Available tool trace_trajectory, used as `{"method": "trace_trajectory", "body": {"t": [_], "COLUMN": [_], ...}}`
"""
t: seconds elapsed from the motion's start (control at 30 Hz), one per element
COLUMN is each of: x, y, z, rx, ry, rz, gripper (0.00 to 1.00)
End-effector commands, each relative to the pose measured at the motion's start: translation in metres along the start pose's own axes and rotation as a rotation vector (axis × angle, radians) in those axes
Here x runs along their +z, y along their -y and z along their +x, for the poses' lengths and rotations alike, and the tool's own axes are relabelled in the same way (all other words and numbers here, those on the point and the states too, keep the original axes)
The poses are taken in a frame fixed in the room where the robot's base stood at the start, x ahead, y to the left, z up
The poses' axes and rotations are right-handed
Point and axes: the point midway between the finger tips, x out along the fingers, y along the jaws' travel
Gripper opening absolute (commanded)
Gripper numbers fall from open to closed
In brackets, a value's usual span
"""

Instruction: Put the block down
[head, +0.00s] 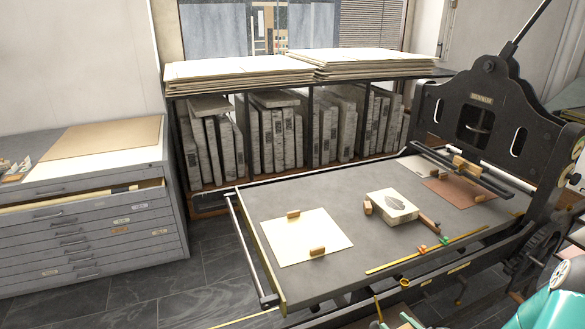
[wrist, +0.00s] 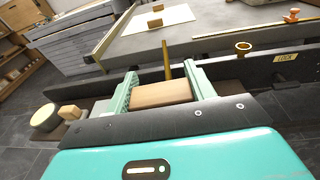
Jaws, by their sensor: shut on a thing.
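My gripper (wrist: 162,82) is shut on a pale brown wooden block (wrist: 160,94), held between its two green fingers in the wrist view. The block's lower part is hidden by the gripper body. The flat grey press bed (head: 340,275) lies beyond the fingers. In the head view, part of my teal arm shows at the bottom right corner; the held block is not clearly visible there. On the bed, a cream paper sheet (head: 300,237) has one small wooden block (head: 293,214) at its back edge and another (head: 317,251) at its front edge.
A pale stone (head: 397,211) sits mid-bed beside a wooden block (head: 367,208). A yellow ruler (head: 395,263) lies along the front edge. A brass cup (wrist: 243,49) is on the press's side. A round pale object (wrist: 46,119) and small block (wrist: 70,112) lie left of my gripper.

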Motion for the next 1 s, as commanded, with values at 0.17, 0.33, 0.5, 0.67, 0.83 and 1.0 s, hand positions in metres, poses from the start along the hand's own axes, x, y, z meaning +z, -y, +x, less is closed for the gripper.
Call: {"method": "trace_trajectory", "body": {"t": [0.17,0.33,0.5,0.67,0.83,1.0], "x": [0.021,0.036,0.047,0.046,0.045,0.046], "y": [-0.046,-0.077,-0.102,-0.106,-0.106,-0.105], "z": [0.048,0.082,0.109,0.113,0.113,0.113], "rx": [0.041,0.064,0.084,0.085,0.085,0.085], "ry": [0.000,0.000,0.000,-0.006,-0.009,-0.005], "rz": [-0.007,-0.011,-0.015,-0.014,-0.012,-0.014], "gripper": [0.32,0.32,0.32,0.32,0.32,0.32]}}
